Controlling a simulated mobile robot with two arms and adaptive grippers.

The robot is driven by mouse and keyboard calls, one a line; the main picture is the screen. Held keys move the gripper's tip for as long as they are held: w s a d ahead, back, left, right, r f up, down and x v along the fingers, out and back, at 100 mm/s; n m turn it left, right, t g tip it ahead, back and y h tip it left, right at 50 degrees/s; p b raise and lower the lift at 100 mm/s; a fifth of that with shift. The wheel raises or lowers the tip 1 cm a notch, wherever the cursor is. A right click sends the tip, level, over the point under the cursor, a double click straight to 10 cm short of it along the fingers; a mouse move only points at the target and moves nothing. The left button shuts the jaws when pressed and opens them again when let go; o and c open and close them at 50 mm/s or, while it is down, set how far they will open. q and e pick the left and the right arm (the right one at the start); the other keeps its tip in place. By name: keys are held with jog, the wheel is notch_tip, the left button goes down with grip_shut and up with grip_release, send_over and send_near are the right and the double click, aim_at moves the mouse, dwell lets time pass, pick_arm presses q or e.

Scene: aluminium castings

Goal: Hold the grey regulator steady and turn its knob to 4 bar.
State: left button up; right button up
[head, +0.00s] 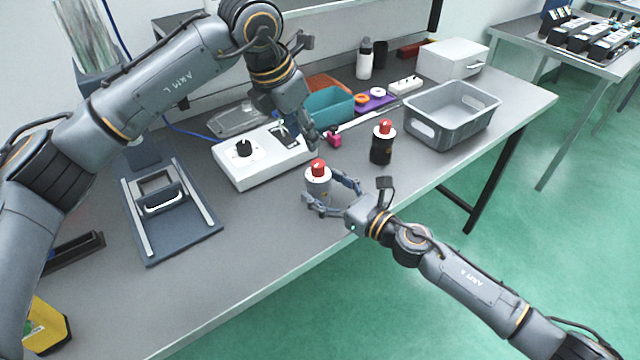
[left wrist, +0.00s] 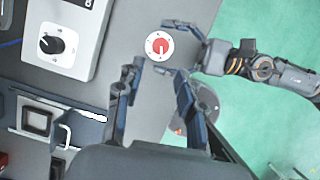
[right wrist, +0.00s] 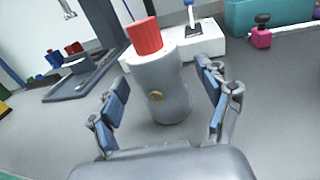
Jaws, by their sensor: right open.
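The grey regulator (head: 317,185) stands upright on the bench, a grey cylinder with a white top and a red knob (head: 318,167). In the right wrist view its body (right wrist: 160,90) stands between the spread fingers. My right gripper (head: 332,190) is open around the regulator, with gaps on both sides. My left gripper (head: 312,135) is above and behind the regulator, pointing down. In the left wrist view its fingers (left wrist: 158,80) are apart with nothing between them, and the red knob (left wrist: 160,45) with its white dial lies just beyond the tips.
A black regulator (head: 381,148) with a red knob stands to the right. A white box with a black dial (head: 245,165) is behind left. A grey bin (head: 452,118), a teal tray (head: 328,104) and a small pink object (head: 334,139) are farther back. The bench front is clear.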

jog(key=shift+w+a, duration=0.5)
jog(key=shift+a, duration=0.05)
